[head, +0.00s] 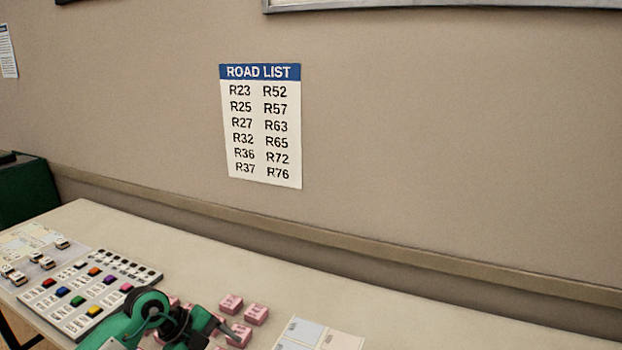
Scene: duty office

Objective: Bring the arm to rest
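A green and black arm with a dark gripper (214,328) comes in at the bottom edge, left of centre; I take it as my left one. The gripper is over or beside several pink blocks (256,314) on the table. Its fingertips are small and partly cut off, so I cannot tell whether it is open, shut or touching a block. My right arm and gripper are not in view.
The long pale table (420,319) runs along the wall. A board with coloured buttons (92,290) and small white model vehicles (46,262) are at left. Pale cards (304,332) lie right of the blocks. A road list (262,130) hangs on the wall. The table's right side is clear.

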